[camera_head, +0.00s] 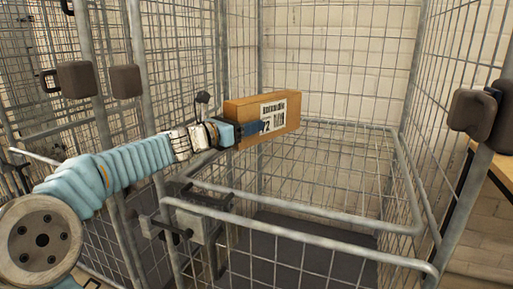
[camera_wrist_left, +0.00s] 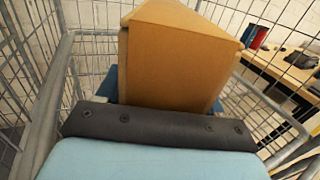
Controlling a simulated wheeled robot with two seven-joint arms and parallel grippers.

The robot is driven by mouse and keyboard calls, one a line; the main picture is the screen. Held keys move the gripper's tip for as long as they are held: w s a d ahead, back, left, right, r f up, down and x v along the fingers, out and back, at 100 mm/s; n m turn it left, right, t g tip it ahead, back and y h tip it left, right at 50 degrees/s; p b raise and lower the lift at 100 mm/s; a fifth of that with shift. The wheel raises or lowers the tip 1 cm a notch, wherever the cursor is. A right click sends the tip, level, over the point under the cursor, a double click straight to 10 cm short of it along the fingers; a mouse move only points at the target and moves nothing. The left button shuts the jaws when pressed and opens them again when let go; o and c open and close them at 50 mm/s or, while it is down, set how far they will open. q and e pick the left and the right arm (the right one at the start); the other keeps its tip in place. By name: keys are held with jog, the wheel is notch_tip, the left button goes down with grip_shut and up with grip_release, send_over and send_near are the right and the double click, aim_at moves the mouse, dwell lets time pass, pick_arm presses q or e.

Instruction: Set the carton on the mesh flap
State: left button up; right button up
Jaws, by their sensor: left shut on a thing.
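A brown carton (camera_head: 285,104) with a white printed label is held up in the head view, inside the upper part of a wire mesh cage. My left gripper (camera_head: 258,129) is shut on the carton at its near lower side. In the left wrist view the carton (camera_wrist_left: 170,60) fills the upper middle, in front of the dark gripper body. The mesh flap (camera_head: 305,185), a wire panel with a tubular rim, lies below the carton, apart from it. The carton's far side and part of the fingers are hidden. My right gripper is not in view.
The cage's front rail (camera_head: 310,240) runs below my left arm, with a dark floor panel (camera_head: 300,250) beneath. Mesh walls stand at the back and sides. A wooden table (camera_head: 497,165) is outside the cage at right; it holds dark items in the wrist view.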

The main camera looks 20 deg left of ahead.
pick_arm(q)
jog(key=w+f, duration=0.1)
jog(key=f, duration=0.1)
jog(key=w+f, duration=0.2)
jog(key=shift+d+b, duration=0.35)
jog(key=shift+d, duration=0.05)
jog(key=f, duration=0.1)
jog(key=f+b, duration=0.1)
jog(key=shift+w+f, duration=0.2)
jog(key=shift+f, duration=0.5)
jog(key=o, duration=1.5)
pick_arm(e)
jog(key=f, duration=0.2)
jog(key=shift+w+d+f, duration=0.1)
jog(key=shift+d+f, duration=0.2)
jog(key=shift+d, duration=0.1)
pick_arm(q)
jog(key=b+v, duration=0.1)
jog(key=v, duration=1.1)
jog(key=shift+s+b, duration=0.1)
jog(key=shift+b, duration=0.2)
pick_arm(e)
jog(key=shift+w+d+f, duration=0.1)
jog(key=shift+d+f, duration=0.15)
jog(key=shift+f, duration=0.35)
